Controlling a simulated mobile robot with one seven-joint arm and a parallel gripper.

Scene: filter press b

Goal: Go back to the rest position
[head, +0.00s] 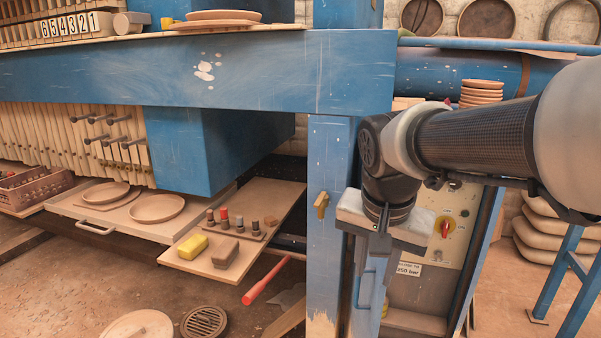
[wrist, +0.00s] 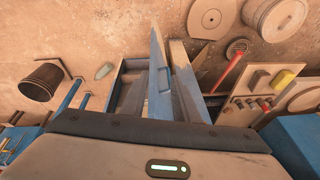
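My gripper (head: 385,232) hangs below my arm's wrist at the right of the head view, in front of the control panel (head: 452,232) and the blue upright. In the wrist view my gripper's body (wrist: 165,150) fills the bottom, with a lit green bar. I see no held object in either view. The wrist view looks down past the blue frame to the floor.
A shelf (head: 188,258) with a yellow block (head: 192,246), a brown block (head: 225,254) and small stamps juts out at centre left. A red-handled tool (head: 265,280) is beside it. A blue beam (head: 250,75) crosses above.

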